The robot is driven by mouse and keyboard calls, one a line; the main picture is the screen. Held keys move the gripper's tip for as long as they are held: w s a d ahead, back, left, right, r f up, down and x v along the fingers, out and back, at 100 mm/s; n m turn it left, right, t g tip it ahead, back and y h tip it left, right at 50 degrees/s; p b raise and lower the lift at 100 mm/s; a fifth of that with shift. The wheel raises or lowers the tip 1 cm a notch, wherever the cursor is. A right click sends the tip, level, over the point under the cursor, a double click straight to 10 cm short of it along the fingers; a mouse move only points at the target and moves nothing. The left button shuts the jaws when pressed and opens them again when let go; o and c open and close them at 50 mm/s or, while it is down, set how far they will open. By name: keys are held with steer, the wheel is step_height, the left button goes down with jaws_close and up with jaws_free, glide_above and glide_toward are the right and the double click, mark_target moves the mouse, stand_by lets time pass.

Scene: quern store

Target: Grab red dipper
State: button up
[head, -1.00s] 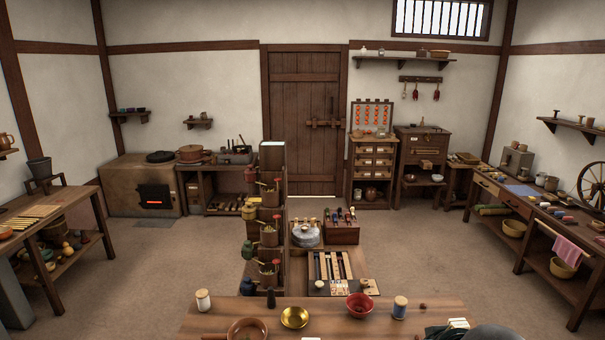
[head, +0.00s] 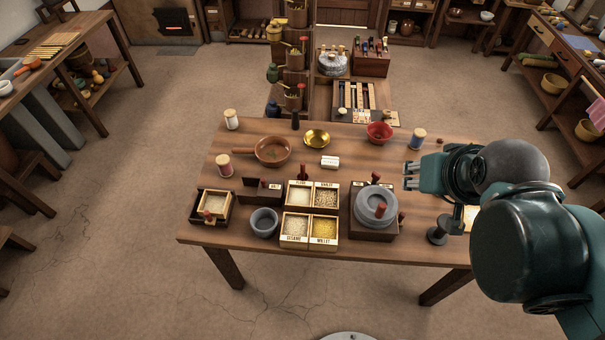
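No object is clearly labelled as the red dipper. An orange-red scoop with a handle (head: 27,65) lies on the edge of the grey basin at the far left in the head view; it may be the dipper. A brown-red pan with a side handle (head: 272,150) sits on the wooden table, and a red bowl (head: 380,132) stands at its back right. My gripper (head: 407,176) is above the right part of the table, pointing left, with its fingers apart and nothing between them. It is far from the orange-red scoop and not touching the pan or bowl.
The table (head: 228,257) also bears grain boxes (head: 311,229), a small quern (head: 376,207), a grey mortar (head: 264,222), a brass bowl (head: 317,138) and thread spools. A tall rack (head: 276,95) with cups stands behind it. The floor to the left is clear.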

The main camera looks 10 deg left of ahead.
steer(key=shift+w, duration=0.1)
steer(key=shift+c, duration=0.3)
stand_by(0.4)
steer(key=n+g, duration=0.7)
steer(key=n, duration=0.9)
glide_above(303, 163)
step_height(303, 163, down, 24)
steer(key=shift+d+r, duration=0.1)
steer(key=shift+d, duration=0.05)
steer(key=shift+a+f, duration=0.2)
steer(key=shift+f, duration=0.1)
steer(key=shift+f, duration=0.15)
steer(key=shift+f+b, duration=0.35)
steer(key=shift+f, duration=0.8)
